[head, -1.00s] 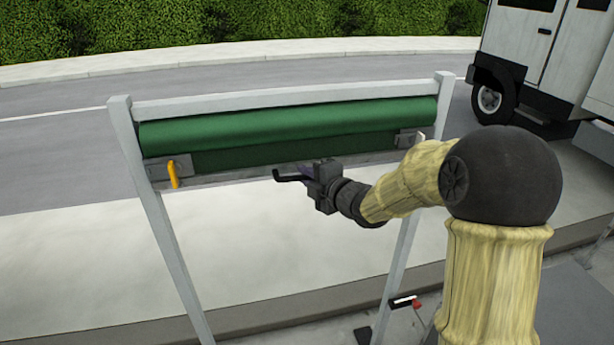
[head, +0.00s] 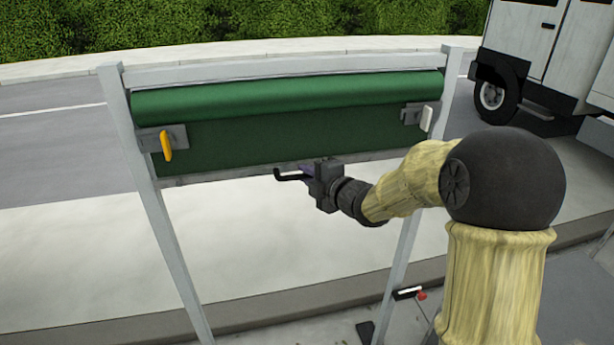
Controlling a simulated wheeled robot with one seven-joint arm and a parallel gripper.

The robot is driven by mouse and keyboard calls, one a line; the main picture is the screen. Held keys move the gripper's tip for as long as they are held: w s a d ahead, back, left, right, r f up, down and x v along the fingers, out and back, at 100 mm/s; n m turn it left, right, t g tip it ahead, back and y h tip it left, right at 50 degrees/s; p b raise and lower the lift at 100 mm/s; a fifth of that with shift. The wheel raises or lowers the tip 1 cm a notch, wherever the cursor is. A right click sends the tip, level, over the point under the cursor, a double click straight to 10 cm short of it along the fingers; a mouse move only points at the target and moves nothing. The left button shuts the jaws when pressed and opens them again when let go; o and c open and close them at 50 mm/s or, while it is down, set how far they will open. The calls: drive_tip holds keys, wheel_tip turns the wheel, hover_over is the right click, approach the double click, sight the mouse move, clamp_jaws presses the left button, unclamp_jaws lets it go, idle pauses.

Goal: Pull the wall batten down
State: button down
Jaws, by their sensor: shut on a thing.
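The batten (head: 225,174) is a thin grey strip along the lower edge of a dark green sheet (head: 270,138). The sheet hangs from a green roll (head: 290,95) between two pale posts. My gripper (head: 290,175) is shut on the batten near its middle, coming in from the right. The exact contact is small and partly hidden by the dark gripper body. A grey bracket with a yellow lever (head: 167,145) sits at the left post, above the batten's left end. A bracket with a pale lever (head: 427,118) sits near the right post.
The left post (head: 165,225) and right post (head: 398,270) stand on either side of the gripper. A small red-and-black item (head: 408,293) is near the right post's foot. A truck (head: 540,50) stands behind on the right. Space below the batten is open.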

wheel_tip(320, 180, down, 64)
drive_tip(key=b, duration=5.8)
drive_tip(key=shift+s+f, duration=0.1)
drive_tip(key=shift+s, duration=0.05)
drive_tip(key=c, duration=1.4)
unclamp_jaws()
drive_tip(key=shift+r, duration=0.2)
